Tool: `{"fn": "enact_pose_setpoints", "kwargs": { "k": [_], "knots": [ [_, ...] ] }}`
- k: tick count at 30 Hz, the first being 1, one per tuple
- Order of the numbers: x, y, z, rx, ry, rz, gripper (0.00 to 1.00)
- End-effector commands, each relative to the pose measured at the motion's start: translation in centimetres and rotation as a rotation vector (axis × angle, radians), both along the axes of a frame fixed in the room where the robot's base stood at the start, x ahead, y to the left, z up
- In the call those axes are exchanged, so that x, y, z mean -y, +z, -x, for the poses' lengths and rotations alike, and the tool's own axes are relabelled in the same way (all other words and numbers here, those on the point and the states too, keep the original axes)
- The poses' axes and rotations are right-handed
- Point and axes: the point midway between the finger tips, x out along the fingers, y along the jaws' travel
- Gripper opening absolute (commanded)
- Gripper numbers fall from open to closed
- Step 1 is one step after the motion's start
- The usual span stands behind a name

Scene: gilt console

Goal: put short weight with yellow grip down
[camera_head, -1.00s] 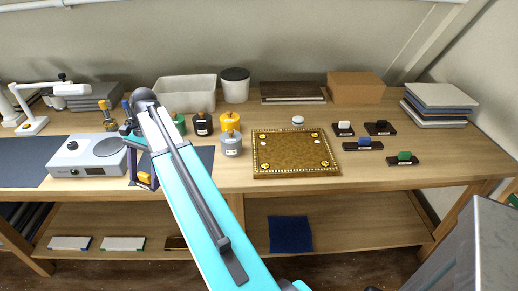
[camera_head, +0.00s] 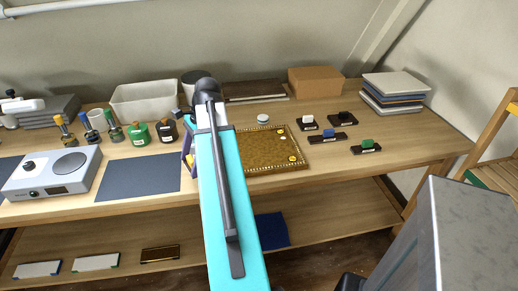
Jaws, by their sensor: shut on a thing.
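My gripper (camera_head: 188,152) shows only as a bit of purple at the left edge of my arm. My arm covers most of it and what it holds. The short weight with yellow grip is hidden now; a second ago its yellow part showed in the jaws. My gripper is over the table, between the dark mat (camera_head: 138,177) and the gilt board (camera_head: 270,163). The height above the table cannot be told. The board has a beaded edge and small yellow and white pieces on it.
A scale (camera_head: 50,173) stands left of the mat. Green (camera_head: 138,134) and black (camera_head: 167,131) containers stand behind the mat. Small blocks on dark bases (camera_head: 327,136) stand right of the board. A white bin (camera_head: 150,101) and a brown box (camera_head: 315,81) are at the back. The mat is bare.

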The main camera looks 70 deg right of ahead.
Motion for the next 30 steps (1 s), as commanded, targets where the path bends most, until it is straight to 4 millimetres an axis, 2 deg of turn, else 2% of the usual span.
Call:
{"fn": "enact_pose_setpoints", "kwargs": {
  "k": [1, 9, 15, 20, 30],
  "knots": [
    [0.7, 0.1, 1.3, 0.001, -0.039, -0.001, 0.38],
    [4.2, 0.6, 7.0, 0.005, -0.237, -0.006, 0.38],
    [5.8, 0.8, 10.1, 0.007, -0.344, -0.008, 0.38],
    [6.3, 0.9, 11.1, 0.008, -0.380, -0.010, 0.38],
    [6.3, 0.9, 11.2, 0.007, -0.383, -0.010, 0.38]
  ]
}}
